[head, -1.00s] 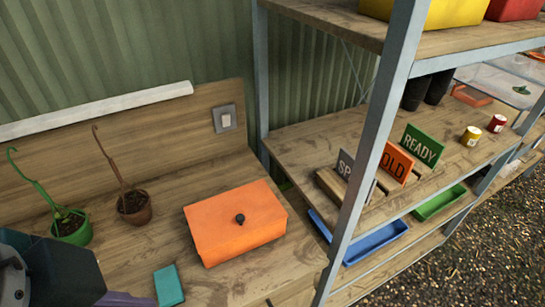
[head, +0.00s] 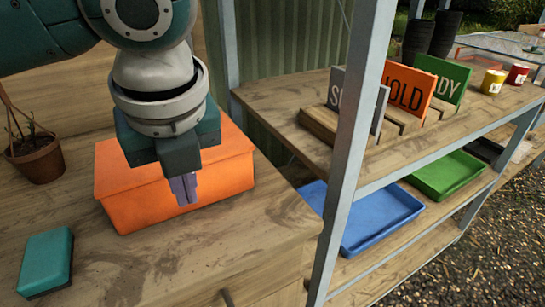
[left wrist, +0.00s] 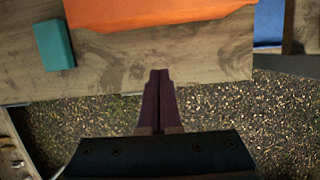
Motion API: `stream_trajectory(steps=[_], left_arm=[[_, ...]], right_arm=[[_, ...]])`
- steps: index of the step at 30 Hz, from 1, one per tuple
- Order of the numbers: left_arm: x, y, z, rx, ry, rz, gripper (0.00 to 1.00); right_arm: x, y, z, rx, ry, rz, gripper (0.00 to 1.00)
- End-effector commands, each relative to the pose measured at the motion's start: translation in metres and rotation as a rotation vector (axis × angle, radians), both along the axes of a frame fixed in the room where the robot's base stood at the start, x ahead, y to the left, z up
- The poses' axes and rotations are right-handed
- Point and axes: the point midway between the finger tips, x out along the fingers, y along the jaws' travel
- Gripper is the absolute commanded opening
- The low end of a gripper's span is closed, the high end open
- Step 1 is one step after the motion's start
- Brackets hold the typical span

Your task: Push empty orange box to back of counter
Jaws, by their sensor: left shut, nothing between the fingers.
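The orange box (head: 228,165) sits on the wooden counter (head: 160,255), with its lid on; I cannot see inside it. Its near edge also shows at the top of the left wrist view (left wrist: 150,12). My left gripper (head: 184,203) points down in front of the box's near face, and the arm hides part of the lid. Its fingers are shut and empty. In the left wrist view the shut fingertips (left wrist: 157,75) lie short of the box's near edge, with a gap of counter between in that picture. My right gripper is not in view.
A teal block (head: 46,262) lies on the counter at front left. A brown plant pot (head: 38,160) stands at the back left. A metal shelf post (head: 350,150) rises right of the counter. A blue tray (head: 372,220) sits on the shelf beyond.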

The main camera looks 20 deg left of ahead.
Motion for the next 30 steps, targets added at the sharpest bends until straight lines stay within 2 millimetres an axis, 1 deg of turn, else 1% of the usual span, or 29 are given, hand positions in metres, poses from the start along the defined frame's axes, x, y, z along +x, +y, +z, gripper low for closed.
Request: stream_trajectory(steps=[5,12,16,18,22,26,30], left_arm=[[0.003,0.005,-0.021,0.002,0.005,0.0,0.0],[0.013,0.015,-0.072,0.001,0.004,0.002,0.0],[0.018,0.021,-0.097,0.0,0.002,0.002,0.0],[0.027,0.031,-0.093,0.001,-0.003,0.004,0.0],[0.038,0.043,-0.093,0.002,-0.003,0.003,0.0],[0.043,0.049,-0.093,0.001,-0.001,0.001,0.0],[0.045,0.051,-0.092,0.0,-0.001,-0.001,0.0]], right_arm=[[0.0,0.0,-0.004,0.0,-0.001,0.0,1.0],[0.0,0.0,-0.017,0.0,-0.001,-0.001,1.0],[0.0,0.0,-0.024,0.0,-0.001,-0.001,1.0],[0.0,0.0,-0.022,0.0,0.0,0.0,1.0],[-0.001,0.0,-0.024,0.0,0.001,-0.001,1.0],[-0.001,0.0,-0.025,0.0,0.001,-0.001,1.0],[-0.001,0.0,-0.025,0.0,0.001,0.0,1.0]])
